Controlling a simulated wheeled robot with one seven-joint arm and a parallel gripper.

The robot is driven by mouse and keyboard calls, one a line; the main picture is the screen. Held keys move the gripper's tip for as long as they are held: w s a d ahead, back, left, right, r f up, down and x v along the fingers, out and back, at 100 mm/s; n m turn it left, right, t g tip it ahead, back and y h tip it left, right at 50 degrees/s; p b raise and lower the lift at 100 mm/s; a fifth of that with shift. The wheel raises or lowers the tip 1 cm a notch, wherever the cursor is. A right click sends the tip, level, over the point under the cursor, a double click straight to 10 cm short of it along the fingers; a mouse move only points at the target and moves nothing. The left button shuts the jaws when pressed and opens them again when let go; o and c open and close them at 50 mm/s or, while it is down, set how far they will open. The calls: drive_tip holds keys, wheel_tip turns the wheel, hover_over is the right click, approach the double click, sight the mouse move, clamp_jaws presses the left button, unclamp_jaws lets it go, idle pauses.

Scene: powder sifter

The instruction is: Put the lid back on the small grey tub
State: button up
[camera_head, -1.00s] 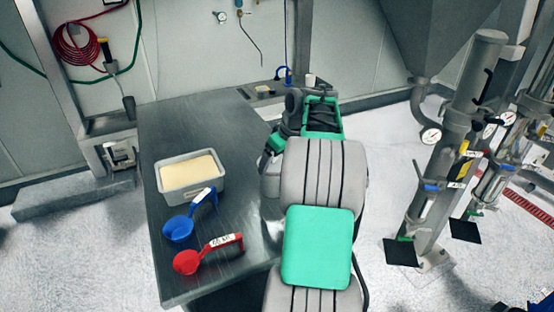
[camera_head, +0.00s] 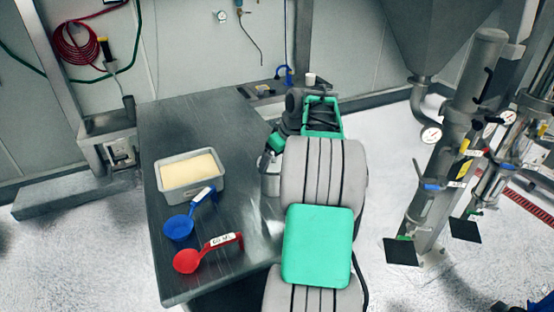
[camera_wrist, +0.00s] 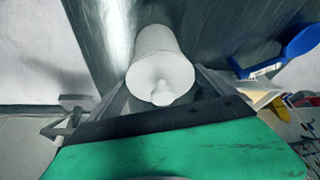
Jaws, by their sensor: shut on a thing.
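In the wrist view, a pale round lid (camera_wrist: 163,72) with a small knob faces the camera between the fingers of my gripper (camera_wrist: 163,85). My gripper is shut on the lid. A pale cylindrical body, which looks like the small tub (camera_wrist: 158,38), shows directly behind the lid. I cannot tell whether the lid is seated on it or just above. In the head view, part of a grey cylinder (camera_head: 270,184), probably the tub, shows on the table left of my arm.
The dark metal table (camera_head: 160,122) holds a grey tray of pale powder (camera_head: 190,193), a blue scoop (camera_head: 179,229) and a red scoop (camera_head: 187,261) on its left side. A white cup (camera_head: 310,79) stands at the back. The table's back middle is clear.

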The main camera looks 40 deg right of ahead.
drive_tip(key=o, duration=1)
drive_tip(key=shift+o, duration=0.2)
drive_tip(key=shift+a+r+p, duration=0.1)
drive_tip(key=shift+r+p, duration=2.9)
drive_tip(key=shift+r, duration=0.55)
drive_tip(key=shift+c, duration=0.3)
clamp_jaws()
